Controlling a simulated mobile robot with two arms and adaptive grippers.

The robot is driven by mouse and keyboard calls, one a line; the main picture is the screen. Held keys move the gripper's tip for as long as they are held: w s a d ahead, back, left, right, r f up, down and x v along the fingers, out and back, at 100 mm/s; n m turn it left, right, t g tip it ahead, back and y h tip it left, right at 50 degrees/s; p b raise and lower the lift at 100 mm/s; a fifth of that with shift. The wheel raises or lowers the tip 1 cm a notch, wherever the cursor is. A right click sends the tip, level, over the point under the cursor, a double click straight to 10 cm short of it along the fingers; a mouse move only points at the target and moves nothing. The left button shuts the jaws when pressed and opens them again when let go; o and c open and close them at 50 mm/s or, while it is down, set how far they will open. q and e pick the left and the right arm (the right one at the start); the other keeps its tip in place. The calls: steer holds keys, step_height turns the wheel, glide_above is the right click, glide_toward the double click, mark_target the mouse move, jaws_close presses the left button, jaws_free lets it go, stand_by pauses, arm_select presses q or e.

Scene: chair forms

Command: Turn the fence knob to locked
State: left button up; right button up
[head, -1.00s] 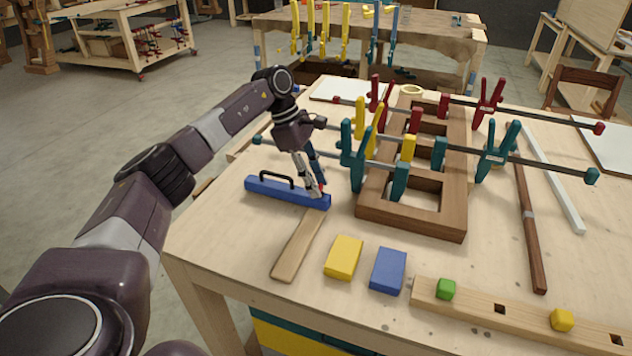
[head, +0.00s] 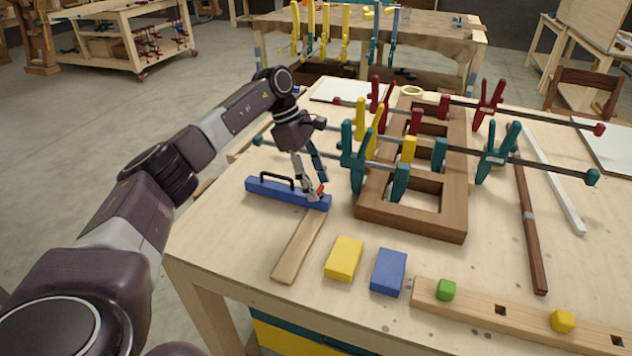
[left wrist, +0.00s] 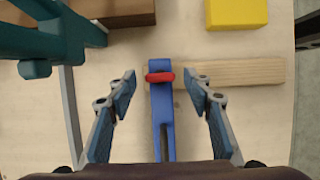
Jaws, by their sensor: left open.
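The fence is a blue bar (head: 270,190) with a black handle (head: 275,178), lying near the left side of the workbench. The red knob (head: 321,189) sits on the bar's right end. In the left wrist view, the knob (left wrist: 160,77) lies crosswise over the end of the blue bar (left wrist: 163,105). My left gripper (head: 314,188) is open just above that end. Its fingers stand on either side of the knob with a gap on both sides, apart from it. No locked marking can be made out. My right gripper is out of view.
A light wooden strip (head: 298,246) lies by the fence end. To the right stands a brown wooden frame (head: 410,222) with upright teal clamps (head: 352,160) close to my gripper. Yellow (head: 344,258) and blue (head: 388,271) blocks lie in front.

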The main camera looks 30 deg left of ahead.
arm_select(q)
steer(key=v, duration=1.2)
steer(key=shift+a, duration=0.1)
